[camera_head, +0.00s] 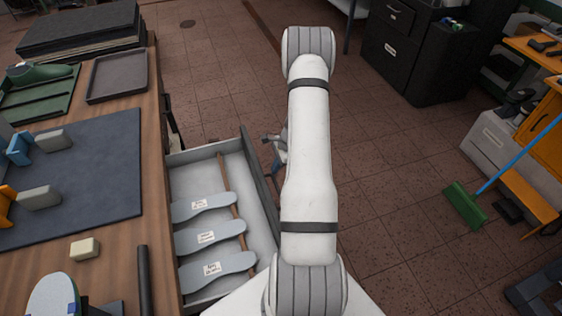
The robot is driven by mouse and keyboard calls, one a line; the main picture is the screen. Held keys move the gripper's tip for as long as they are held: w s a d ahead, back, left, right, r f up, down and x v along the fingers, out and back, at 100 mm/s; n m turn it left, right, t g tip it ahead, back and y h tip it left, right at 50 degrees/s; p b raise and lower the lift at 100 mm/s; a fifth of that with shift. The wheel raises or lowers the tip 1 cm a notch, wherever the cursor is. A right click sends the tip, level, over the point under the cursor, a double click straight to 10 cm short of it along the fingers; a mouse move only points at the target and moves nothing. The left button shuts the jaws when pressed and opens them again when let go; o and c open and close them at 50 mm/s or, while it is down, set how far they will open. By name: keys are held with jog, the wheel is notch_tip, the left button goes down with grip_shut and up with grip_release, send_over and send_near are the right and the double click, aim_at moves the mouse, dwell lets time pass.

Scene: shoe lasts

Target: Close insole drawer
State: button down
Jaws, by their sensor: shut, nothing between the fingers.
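The insole drawer (196,178) is pulled out from the right side of the wooden workbench (152,170). It is a grey tray with a dark front panel (259,186) facing right. Several pale blue-grey insoles (215,237) with white labels lie inside, along with a brown divider strip (227,180). My gripper (268,139) is shut and empty, just outside the far end of the front panel. My white arm hides part of it, and I cannot tell whether it touches the panel.
The bench holds a dark mat (100,180), a grey tray (118,76) and a green shoe last (38,73). A black cabinet (395,45) stands at the back right. The tiled floor right of my arm is mostly clear.

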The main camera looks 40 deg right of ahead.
jog(key=a, duration=0.2)
jog(key=w+a, duration=0.1)
jog(key=shift+w+a+r+p, duration=0.1)
jog(key=shift+a+r+p, duration=0.05)
jog(key=shift+a+p, duration=0.2)
